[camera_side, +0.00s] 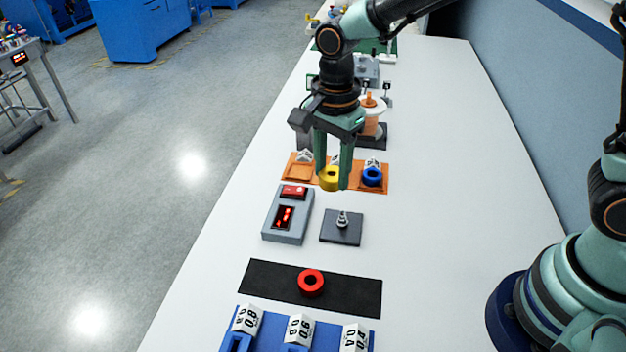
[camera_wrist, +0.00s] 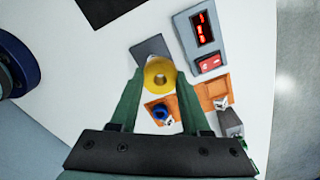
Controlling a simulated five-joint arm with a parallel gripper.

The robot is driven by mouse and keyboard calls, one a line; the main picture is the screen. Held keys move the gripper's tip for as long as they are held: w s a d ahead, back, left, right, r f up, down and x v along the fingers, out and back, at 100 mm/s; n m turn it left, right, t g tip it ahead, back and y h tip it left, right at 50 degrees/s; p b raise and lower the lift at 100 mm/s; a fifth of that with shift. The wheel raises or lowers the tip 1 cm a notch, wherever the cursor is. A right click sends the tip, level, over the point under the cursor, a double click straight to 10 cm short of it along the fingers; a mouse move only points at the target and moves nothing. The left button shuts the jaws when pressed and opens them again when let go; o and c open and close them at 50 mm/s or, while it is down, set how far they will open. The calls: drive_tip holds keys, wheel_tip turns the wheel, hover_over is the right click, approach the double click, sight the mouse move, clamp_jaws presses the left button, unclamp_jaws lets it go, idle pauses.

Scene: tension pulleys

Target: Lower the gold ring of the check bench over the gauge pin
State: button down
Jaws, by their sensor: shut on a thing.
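My gripper (camera_side: 333,183) is shut on the gold ring (camera_side: 329,178), its two green fingers on either side of it. The gold ring also shows between the fingertips in the wrist view (camera_wrist: 159,73), with its hole visible. In the side view it is held in the air in front of the orange tray. The gauge pin (camera_side: 342,219) is a small metal stepped post standing on a dark square plate (camera_side: 341,235), below and slightly right of the ring in the side view. In the wrist view the plate (camera_wrist: 148,47) shows just beyond the ring; the pin cannot be made out there.
A grey box with a red display (camera_side: 287,215) stands left of the plate. The orange tray (camera_side: 298,172) behind holds a blue ring (camera_side: 372,176). A red ring (camera_side: 311,283) lies on a black mat (camera_side: 262,283) in front. White table right of the plate is clear.

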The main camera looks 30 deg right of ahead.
drive_tip(key=d+f, duration=0.2)
drive_tip(key=shift+s+d, duration=0.35)
drive_tip(key=shift+s, duration=0.05)
drive_tip(key=shift+f, duration=2.3)
drive_tip(key=shift+f, duration=1.65)
unclamp_jaws()
drive_tip(key=shift+r, duration=4)
